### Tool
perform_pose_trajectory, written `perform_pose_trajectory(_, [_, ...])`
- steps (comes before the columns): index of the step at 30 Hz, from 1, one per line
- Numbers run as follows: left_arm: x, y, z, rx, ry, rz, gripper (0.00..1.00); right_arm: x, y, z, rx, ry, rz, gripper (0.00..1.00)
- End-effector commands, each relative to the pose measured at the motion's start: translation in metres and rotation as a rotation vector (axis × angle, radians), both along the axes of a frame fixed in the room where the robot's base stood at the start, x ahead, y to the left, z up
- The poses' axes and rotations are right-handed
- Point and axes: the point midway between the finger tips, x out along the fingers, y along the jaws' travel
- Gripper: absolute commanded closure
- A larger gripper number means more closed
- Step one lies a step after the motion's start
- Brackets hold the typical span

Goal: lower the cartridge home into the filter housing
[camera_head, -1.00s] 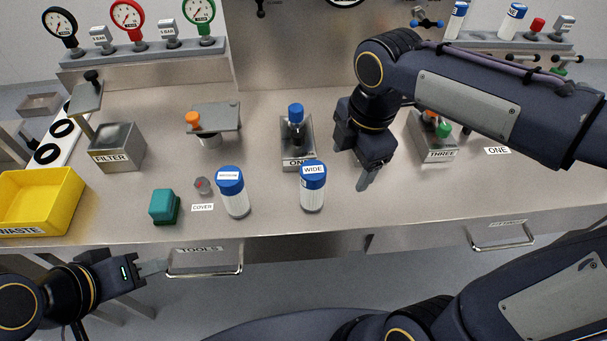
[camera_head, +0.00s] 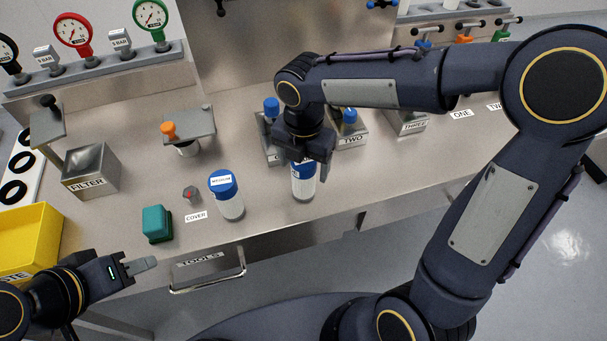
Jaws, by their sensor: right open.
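The filter housing (camera_head: 92,172) is an open-topped metal box labelled FILTER at the left of the bench. A white cartridge with a blue cap labelled WIDE (camera_head: 303,186) stands upright near the bench's front edge. My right gripper (camera_head: 305,168) is open at its top, pointing down, and covers most of its cap; contact cannot be told. A second blue-capped white cartridge (camera_head: 227,197), its label seemingly MEDIUM, stands upright to the left. My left gripper (camera_head: 146,264) is low in front of the bench, away from both cartridges; its finger gap cannot be made out.
A teal block (camera_head: 156,223) and a small grey part with a red mark (camera_head: 190,195) by the COVER label stand left of the cartridges. A yellow bin (camera_head: 28,240) is at far left. A grey plate on a stand (camera_head: 190,125) and labelled metal holders (camera_head: 352,138) stand behind.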

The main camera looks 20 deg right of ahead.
Motion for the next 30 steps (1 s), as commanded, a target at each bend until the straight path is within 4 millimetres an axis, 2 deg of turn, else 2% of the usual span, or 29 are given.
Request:
perform_pose_trajectory(7, [0.0,0.0,0.0,0.0,0.0,0.0,0.64,0.0,0.0,-0.0021,0.001,-0.001,-0.001,0.27])
perform_pose_trajectory(19, [0.0001,0.0,0.0,0.0,0.0,0.0,0.64,0.0,0.0,-0.0018,0.001,-0.001,-0.001,0.79])
perform_pose_trajectory(30, [0.0,0.0,0.0004,0.0,0.0,0.0,0.64,0.0008,0.0001,0.0052,0.002,-0.003,-0.002,0.79])
